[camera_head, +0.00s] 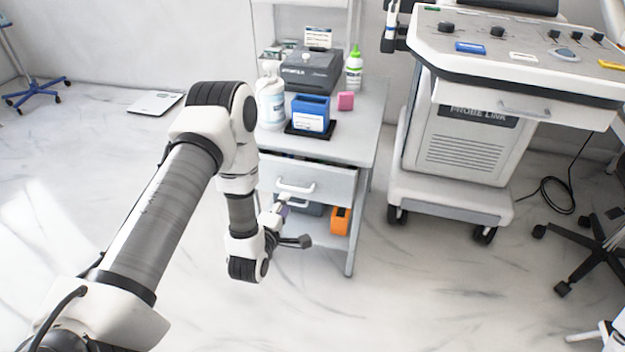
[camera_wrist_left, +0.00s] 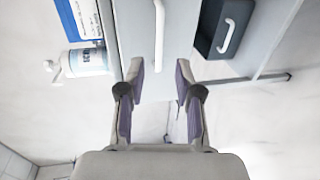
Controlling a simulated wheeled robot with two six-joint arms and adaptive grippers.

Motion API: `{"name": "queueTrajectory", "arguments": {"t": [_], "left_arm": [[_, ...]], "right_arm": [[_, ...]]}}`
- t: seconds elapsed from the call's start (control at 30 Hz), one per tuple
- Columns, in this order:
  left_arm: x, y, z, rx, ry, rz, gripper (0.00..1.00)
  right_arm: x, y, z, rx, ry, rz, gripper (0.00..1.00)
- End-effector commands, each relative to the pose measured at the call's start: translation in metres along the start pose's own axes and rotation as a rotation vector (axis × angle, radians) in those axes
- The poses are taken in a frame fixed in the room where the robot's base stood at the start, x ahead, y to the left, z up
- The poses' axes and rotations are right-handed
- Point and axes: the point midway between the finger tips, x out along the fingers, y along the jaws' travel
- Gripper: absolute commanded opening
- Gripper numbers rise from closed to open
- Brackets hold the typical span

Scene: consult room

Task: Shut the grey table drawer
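The grey table (camera_head: 355,138) stands in the middle of the head view. Its grey drawer (camera_head: 335,187) is pulled out a little, with a dark gap and some contents showing behind its front panel. The pale bar handle (camera_head: 296,187) is on that front. My left gripper (camera_head: 293,225) is low in front of the drawer, below the handle, partly hidden by my wrist. My right gripper is out of view.
On the table are a white pump bottle (camera_head: 271,102), a blue box (camera_head: 311,110), a dark device and a green-capped bottle (camera_head: 354,68). An orange item (camera_head: 340,221) sits on the lower shelf. A wheeled machine (camera_head: 460,145) stands right. The front floor is clear.

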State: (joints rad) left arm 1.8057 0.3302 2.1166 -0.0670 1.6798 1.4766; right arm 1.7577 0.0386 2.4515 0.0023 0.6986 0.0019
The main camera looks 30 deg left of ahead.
Motion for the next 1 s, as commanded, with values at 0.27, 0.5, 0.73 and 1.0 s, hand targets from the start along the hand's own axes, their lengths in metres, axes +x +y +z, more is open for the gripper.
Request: {"name": "queueTrajectory", "arguments": {"t": [0.27, 0.5, 0.73, 1.0], "left_arm": [[0.034, 0.0, 0.001, 0.001, -0.001, 0.003, 0.34], [0.073, 0.0, 0.001, 0.001, -0.001, 0.0, 0.34], [0.078, 0.001, 0.001, 0.002, -0.001, -0.002, 0.34], [0.077, 0.001, 0.001, 0.002, -0.002, -0.002, 0.0]], "right_arm": [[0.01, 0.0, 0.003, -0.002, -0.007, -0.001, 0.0], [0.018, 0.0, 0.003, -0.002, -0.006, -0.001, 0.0], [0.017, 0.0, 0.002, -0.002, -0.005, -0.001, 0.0], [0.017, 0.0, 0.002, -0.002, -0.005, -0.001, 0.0]]}}
